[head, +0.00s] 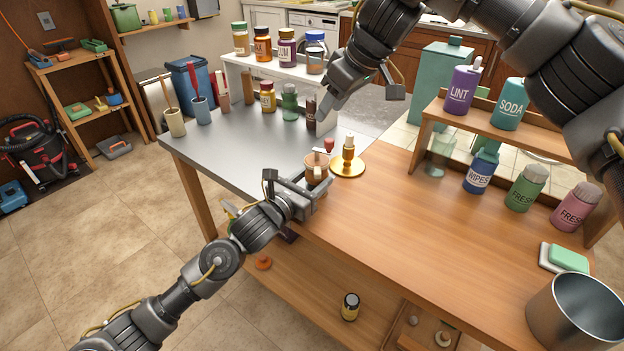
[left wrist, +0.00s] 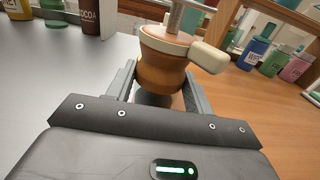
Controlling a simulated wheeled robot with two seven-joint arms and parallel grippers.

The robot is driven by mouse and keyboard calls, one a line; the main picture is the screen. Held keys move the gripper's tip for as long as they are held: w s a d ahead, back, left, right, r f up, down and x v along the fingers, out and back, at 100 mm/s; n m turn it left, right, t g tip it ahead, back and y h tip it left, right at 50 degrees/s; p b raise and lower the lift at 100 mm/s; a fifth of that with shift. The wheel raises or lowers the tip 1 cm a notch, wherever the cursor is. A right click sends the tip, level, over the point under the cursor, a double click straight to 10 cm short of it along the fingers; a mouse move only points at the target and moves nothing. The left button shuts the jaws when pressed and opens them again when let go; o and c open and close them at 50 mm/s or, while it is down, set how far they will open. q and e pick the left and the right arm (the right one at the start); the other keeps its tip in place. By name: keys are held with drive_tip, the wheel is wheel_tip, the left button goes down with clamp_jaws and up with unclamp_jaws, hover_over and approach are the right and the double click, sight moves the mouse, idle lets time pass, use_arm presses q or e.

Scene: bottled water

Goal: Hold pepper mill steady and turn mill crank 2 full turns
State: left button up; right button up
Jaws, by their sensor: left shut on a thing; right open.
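The pepper mill (head: 313,161), with a brown wooden body, stands at the near edge of the counter in the head view. In the left wrist view the mill (left wrist: 162,68) is between my left gripper's fingers (left wrist: 152,88), which are shut around its body. A metal shaft (left wrist: 184,18) rises from its top, and a cream block sticks out at its side. A small red knob (head: 329,144) shows just above the mill in the head view. My left gripper (head: 308,186) partly hides the mill. My right gripper (head: 325,112) is open, above and behind the mill, apart from it.
A dark cocoa container (head: 311,112) is beside the right gripper. Several bottles and jars stand behind on the grey counter and white shelf. The wooden counter (head: 420,230) on the right has clear room.

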drive_tip(key=shift+r, duration=0.1)
use_arm(q)
drive_tip(key=o, duration=1)
drive_tip(key=v, duration=1.2)
